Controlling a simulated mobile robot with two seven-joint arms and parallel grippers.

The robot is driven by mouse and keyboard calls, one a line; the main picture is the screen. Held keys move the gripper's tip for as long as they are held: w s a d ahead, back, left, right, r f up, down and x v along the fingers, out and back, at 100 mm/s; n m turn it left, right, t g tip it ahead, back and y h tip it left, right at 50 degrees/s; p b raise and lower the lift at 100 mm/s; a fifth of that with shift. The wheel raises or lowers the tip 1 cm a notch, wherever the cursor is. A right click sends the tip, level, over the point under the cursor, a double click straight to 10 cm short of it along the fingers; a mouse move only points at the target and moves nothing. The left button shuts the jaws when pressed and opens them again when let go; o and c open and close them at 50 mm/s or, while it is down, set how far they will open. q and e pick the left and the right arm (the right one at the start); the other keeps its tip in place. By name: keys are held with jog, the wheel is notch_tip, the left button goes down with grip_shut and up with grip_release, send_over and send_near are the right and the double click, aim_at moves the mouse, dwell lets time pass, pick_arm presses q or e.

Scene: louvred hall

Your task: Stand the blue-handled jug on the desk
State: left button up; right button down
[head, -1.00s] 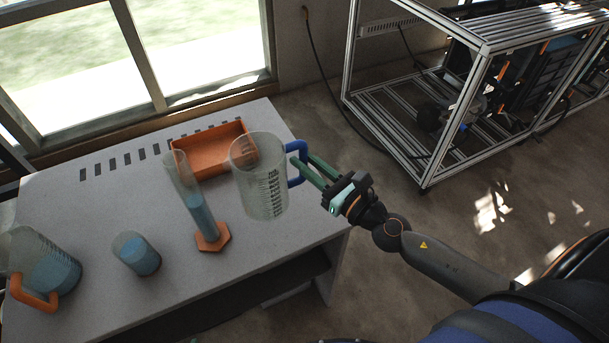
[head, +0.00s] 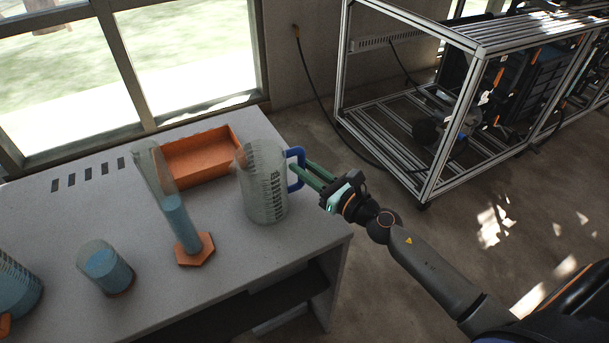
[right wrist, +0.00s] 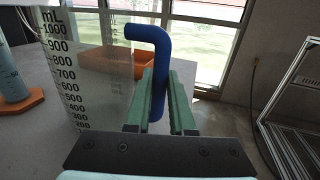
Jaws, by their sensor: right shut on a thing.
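The clear jug with a blue handle (head: 262,190) is upright over the right end of the grey desk (head: 240,260). Its base is close to the desk top; I cannot tell whether it touches. My right gripper (head: 309,177) comes from the right and is shut on the blue handle. In the right wrist view, the blue handle (right wrist: 150,45) is between the green fingers (right wrist: 160,98), and the jug's scaled wall (right wrist: 95,80) is at the left. The jug looks empty. My left gripper is not in view.
An orange tray (head: 200,145) is behind the jug. A tall cylinder with blue liquid and an orange foot (head: 195,250) stands left of it. A beaker (head: 106,268) and another jug (head: 15,290) stand further left. A metal frame (head: 428,165) is on the floor at right.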

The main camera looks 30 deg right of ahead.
jog(key=shift+f, duration=0.15)
jog(key=c, duration=1)
grip_release()
jog(key=shift+o, duration=1.1)
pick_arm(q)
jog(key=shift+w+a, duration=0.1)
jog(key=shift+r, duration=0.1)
pick_arm(e)
jog(key=shift+s, duration=0.15)
jog(key=b+v, duration=0.3)
jog(key=v, duration=0.8)
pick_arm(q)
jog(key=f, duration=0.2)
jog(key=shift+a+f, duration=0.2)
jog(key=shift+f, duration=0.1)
pick_arm(e)
jog(key=shift+s+d, duration=0.15)
jog(key=shift+s, duration=0.2)
